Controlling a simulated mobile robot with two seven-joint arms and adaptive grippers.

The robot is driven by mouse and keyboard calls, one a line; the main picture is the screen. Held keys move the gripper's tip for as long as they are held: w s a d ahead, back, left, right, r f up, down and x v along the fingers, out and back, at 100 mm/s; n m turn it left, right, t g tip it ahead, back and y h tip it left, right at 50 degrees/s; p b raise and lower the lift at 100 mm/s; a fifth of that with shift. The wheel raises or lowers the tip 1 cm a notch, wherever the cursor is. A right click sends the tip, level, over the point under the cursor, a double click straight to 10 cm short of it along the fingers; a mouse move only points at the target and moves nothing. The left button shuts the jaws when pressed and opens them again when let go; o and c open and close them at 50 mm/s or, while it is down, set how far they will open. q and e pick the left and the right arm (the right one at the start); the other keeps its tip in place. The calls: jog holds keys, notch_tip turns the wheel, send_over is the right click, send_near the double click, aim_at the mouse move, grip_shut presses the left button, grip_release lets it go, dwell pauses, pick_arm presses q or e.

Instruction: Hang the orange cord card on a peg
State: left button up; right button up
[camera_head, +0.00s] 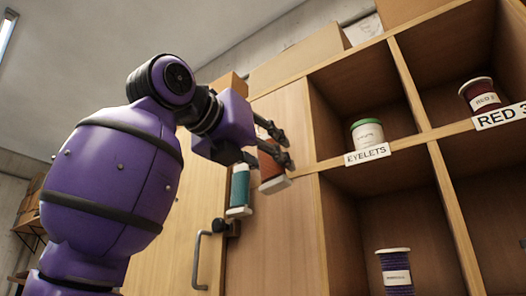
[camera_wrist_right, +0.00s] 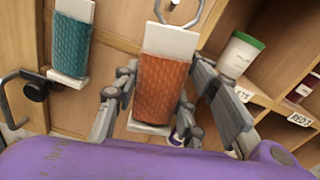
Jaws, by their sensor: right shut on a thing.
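The orange cord card (camera_head: 269,167) has an orange wound middle and white ends. My right gripper (camera_head: 284,149) is shut on it, in front of the wooden cabinet door. In the right wrist view the card (camera_wrist_right: 162,88) stands upright between the fingers, its white top close to a metal hook (camera_wrist_right: 181,14). I cannot tell whether the card's top is on that hook. A teal cord card (camera_head: 239,186) hangs to the left, apart from the orange one; it also shows in the right wrist view (camera_wrist_right: 71,45). My left gripper is not in view.
A door handle (camera_head: 201,257) sits below the cards. Open shelves on the right hold a green-lidded tub (camera_head: 367,135) above an EYELETS label, a dark red spool (camera_head: 478,95) and a purple spool (camera_head: 395,272). Shelf dividers stand close to the right of my gripper.

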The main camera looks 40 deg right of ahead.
aim_at(293, 177)
jog(key=shift+f+x, duration=0.2)
jog(key=shift+x, duration=0.8)
jog(key=shift+f+x, duration=0.2)
jog(key=shift+x, duration=0.8)
jog(key=shift+f+x, duration=0.2)
jog(key=shift+x, duration=0.75)
jog(key=o, duration=1.3)
jog(key=shift+c, duration=0.2)
jog(key=shift+a, duration=0.1)
jog(key=v, duration=1.1)
jog(key=shift+s+a, duration=0.15)
jog(key=shift+a, duration=0.2)
